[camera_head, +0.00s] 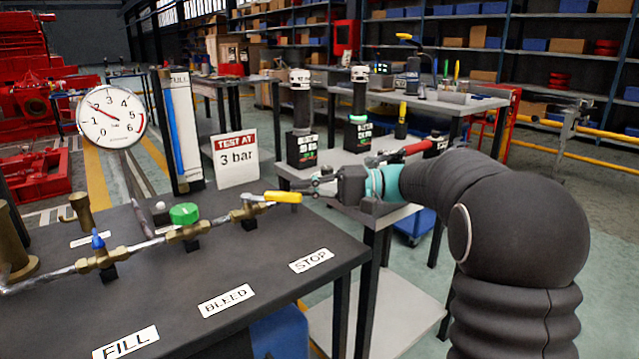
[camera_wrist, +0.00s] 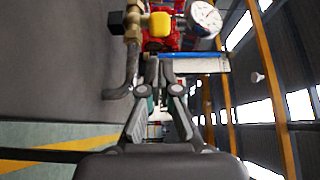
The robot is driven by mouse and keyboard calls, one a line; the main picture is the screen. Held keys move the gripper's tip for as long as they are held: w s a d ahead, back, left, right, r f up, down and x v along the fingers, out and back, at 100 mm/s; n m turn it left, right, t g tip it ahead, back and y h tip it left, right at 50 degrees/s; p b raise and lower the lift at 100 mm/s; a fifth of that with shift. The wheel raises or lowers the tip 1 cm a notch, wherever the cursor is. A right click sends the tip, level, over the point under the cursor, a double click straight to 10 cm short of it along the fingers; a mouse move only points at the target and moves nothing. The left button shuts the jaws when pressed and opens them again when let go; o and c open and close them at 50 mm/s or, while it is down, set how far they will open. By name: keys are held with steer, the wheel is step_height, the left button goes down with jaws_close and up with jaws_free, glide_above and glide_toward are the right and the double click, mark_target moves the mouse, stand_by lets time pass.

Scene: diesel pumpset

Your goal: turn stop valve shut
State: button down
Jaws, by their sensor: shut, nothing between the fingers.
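The stop valve (camera_head: 248,212) is a brass body at the right end of the pipe on the dark bench, behind the STOP label. Its yellow lever (camera_head: 283,197) points right, out past the pipe end. In the wrist view the yellow lever (camera_wrist: 159,24) shows at the top, beside the brass body (camera_wrist: 133,22). My gripper (camera_head: 312,187) is just right of the lever's end, apart from it as far as I can tell. In the wrist view my gripper's fingertips (camera_wrist: 158,70) are together and empty, with the lever beyond them.
A green bleed knob (camera_head: 184,213) and a blue fill lever (camera_head: 98,240) sit on the same pipe. A grey table (camera_head: 345,165) with test units lies behind my arm.

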steer(key=shift+s+a, duration=0.2)
steer(key=shift+s, duration=0.8)
steer(key=shift+s+f, duration=0.1)
